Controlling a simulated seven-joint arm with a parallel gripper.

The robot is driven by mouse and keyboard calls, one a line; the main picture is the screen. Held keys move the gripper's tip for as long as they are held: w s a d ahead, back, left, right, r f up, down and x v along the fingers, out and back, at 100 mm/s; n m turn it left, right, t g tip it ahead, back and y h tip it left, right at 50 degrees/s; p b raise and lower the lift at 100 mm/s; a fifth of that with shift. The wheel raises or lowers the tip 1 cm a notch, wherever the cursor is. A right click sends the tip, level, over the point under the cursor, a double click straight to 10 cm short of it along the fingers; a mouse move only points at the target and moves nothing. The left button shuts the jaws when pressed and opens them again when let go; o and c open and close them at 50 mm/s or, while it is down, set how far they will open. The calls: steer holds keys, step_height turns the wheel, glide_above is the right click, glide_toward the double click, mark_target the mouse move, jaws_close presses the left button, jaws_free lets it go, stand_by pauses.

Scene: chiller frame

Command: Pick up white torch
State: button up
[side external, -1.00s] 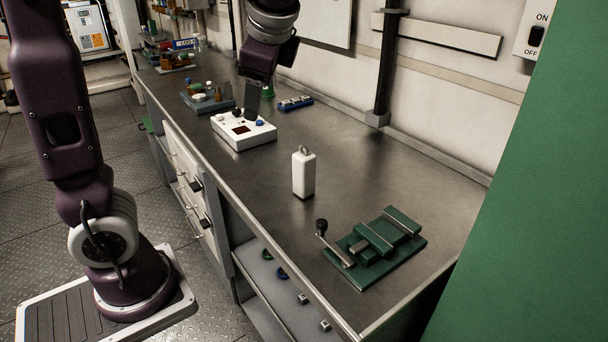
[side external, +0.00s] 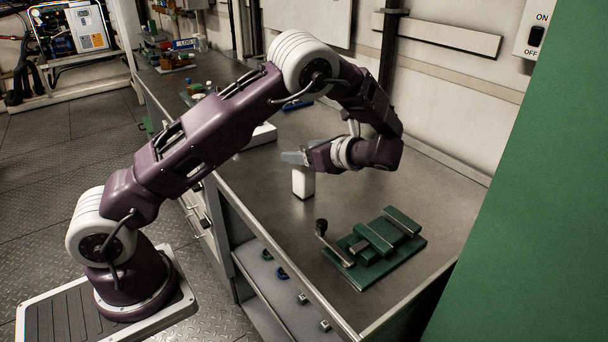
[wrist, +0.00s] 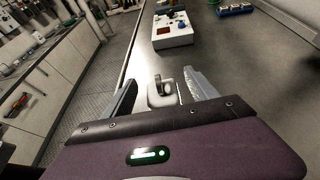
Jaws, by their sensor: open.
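The white torch (side external: 303,184) stands upright on the grey bench top. Its upper part is hidden behind my gripper in the side view. In the wrist view, the torch (wrist: 161,98) shows its top with a small metal loop between the fingers. My gripper (side external: 290,158) is level with the torch's upper end. In the wrist view, my gripper (wrist: 160,88) is open, with one finger on each side of the torch. I cannot tell whether either finger touches it.
A green vise-like fixture (side external: 375,248) lies on the bench near its front right end. A white control box (wrist: 172,30) stands beyond the torch. A blue rack (wrist: 235,9) is at the back wall. Bare bench surface surrounds the torch.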

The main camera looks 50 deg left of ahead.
mark_target(310, 175)
step_height(310, 175, down, 7)
steer(key=shift+a+r, duration=0.1)
steer(key=x, duration=0.2)
steer(key=shift+a, duration=0.35)
jaws_close()
